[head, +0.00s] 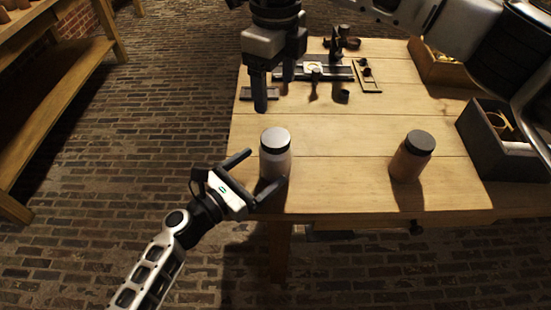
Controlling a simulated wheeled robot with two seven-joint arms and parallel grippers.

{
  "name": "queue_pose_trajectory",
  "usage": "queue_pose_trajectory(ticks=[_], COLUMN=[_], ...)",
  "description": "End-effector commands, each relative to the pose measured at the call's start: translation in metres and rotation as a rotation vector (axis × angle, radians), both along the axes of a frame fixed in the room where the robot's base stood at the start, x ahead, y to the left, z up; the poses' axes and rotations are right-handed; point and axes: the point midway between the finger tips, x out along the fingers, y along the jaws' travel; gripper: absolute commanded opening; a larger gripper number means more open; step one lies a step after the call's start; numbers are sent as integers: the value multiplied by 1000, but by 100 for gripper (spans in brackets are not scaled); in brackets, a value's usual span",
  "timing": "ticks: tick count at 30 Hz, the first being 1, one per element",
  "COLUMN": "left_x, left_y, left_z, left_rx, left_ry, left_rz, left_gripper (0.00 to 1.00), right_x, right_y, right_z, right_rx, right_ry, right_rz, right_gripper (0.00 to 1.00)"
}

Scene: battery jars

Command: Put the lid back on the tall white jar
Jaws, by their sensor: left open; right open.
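The tall white jar (275,163) stands upright near the table's left front corner. Its top is a pale grey disc with a darker band below; I cannot tell whether this is a lid. No loose lid is clearly seen. My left gripper (266,168) is open, with one finger at the jar's left side and the other low at its front; I cannot tell if they touch it. My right gripper (274,95) is open and empty, fingers pointing down, above the table behind the jar.
A brown jar with a black lid (411,157) stands to the right on the wooden table (340,185). Small tools and a dark rail (328,74) lie at the back. A dark grey bin (490,145) and a wooden box (438,70) stand at the right. The middle is clear.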

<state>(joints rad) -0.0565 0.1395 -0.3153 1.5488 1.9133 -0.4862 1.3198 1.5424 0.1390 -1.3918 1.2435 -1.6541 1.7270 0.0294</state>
Motion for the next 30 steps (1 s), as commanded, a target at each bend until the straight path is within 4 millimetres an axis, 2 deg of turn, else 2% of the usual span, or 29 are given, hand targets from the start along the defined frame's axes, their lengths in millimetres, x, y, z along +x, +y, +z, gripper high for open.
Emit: queue_pose_trajectory(ticks=[1,6,12,18,30], left_x=[-11,-40,-66,-78,-79], left_y=[10,39,65,78,79], left_z=[-3,-3,-2,-1,0], left_rx=[3,1,1,1,0], left_ry=[3,3,2,1,0], left_rz=[0,0,-1,-1,-1], left_gripper=[88,88,88,88,88], right_x=[0,0,0,0,0], right_y=[0,0,0,0,0], right_z=[-2,-8,-14,-17,-16], right_rx=[0,0,0,0,0], right_ry=[0,0,0,0,0], right_rz=[0,0,0,0,0], right_gripper=[78,78,78,78,78])
